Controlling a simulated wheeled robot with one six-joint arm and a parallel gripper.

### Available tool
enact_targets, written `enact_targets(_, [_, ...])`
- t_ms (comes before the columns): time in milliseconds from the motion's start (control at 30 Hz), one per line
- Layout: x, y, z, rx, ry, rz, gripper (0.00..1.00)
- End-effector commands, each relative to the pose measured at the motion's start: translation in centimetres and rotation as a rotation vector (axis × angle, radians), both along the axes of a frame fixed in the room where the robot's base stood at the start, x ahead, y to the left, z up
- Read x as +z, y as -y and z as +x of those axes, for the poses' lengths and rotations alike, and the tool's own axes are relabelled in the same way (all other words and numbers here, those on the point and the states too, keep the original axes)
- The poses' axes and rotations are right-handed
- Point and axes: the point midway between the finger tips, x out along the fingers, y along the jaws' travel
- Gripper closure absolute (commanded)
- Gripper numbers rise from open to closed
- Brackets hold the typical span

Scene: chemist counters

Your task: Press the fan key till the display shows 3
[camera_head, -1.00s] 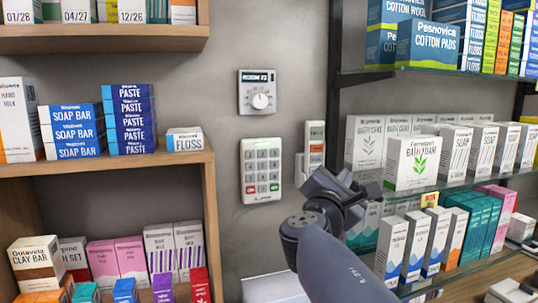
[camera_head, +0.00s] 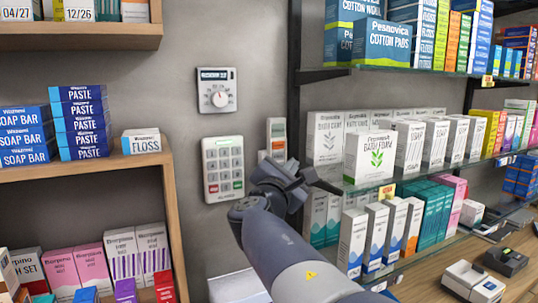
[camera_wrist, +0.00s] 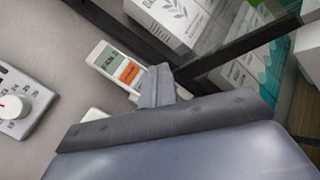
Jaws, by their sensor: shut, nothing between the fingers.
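A slim white wall unit (camera_head: 277,138) hangs right of a keypad, partly hidden behind my gripper. In the wrist view this unit (camera_wrist: 108,58) shows a grey-green panel and an orange panel with small dark marks; its lower part is hidden by my gripper. I cannot read a number on it or make out a fan key. My gripper (camera_head: 305,182) is shut and empty, in front of the wall just below and right of the unit. In the wrist view the closed fingers (camera_wrist: 158,86) appear beside its lower end; I cannot tell whether they touch it.
A white keypad (camera_head: 223,168) with green and red keys and a dial thermostat (camera_head: 217,90) are on the wall to the left. A dark shelf post (camera_head: 295,100) and glass shelves with boxes stand close on the right. A wooden shelf (camera_head: 80,167) is at left.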

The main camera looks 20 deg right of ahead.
Motion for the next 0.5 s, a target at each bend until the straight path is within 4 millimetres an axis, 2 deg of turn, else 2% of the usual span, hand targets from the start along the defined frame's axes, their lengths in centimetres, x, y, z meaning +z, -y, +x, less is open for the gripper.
enact_targets(200, [0.0,-0.1,2.8,0.001,0.000,0.001,1.00])
enact_targets(500, [0.0,-0.1,4.0,0.000,0.001,0.001,1.00])
